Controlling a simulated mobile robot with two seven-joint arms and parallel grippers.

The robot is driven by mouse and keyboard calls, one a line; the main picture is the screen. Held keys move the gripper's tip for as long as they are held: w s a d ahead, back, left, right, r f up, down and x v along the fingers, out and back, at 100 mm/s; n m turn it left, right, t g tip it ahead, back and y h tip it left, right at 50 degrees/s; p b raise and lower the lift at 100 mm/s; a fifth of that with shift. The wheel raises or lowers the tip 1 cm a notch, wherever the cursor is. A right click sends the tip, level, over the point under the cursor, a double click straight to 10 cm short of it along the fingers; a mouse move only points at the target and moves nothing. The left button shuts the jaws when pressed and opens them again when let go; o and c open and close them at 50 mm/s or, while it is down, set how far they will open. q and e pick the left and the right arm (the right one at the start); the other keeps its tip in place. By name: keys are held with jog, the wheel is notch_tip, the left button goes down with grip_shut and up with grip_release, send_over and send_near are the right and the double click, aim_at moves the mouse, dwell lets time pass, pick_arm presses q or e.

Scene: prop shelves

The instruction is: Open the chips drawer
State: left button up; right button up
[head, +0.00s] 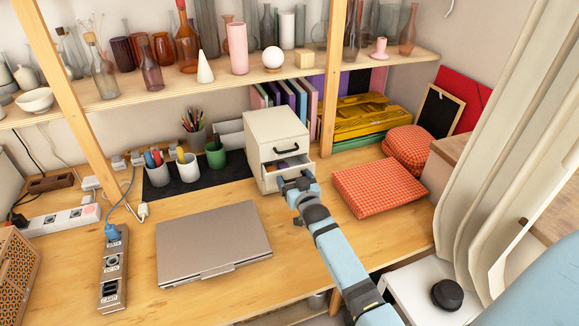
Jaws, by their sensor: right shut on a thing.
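A small cream drawer cabinet (262,128) stands on the wooden desk near the back. Its upper drawer is shut and has a black handle (287,144). Its lower drawer (270,181) is pulled partly out, and a small purple and reddish item (284,165) shows inside; I cannot tell what it is. My right gripper (295,181) is at the front of this lower drawer, shut on what appears to be its handle, which the fingers hide. My left gripper is not in view.
A grey closed laptop (213,242) lies left of my right arm. Red checked cushions (378,187) lie to the right. Pen cups (187,166) stand left of the cabinet. A shelf (130,95) with glassware hangs above. A power strip (114,265) is at front left.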

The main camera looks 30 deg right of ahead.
jog(key=p+v, duration=0.4)
jog(key=v, duration=0.6)
jog(key=shift+s, duration=0.2)
jog(key=shift+f, duration=0.15)
jog(key=o, duration=0.9)
jog(key=shift+s, duration=0.15)
jog(key=shift+o, duration=0.2)
jog(key=shift+a, duration=0.1)
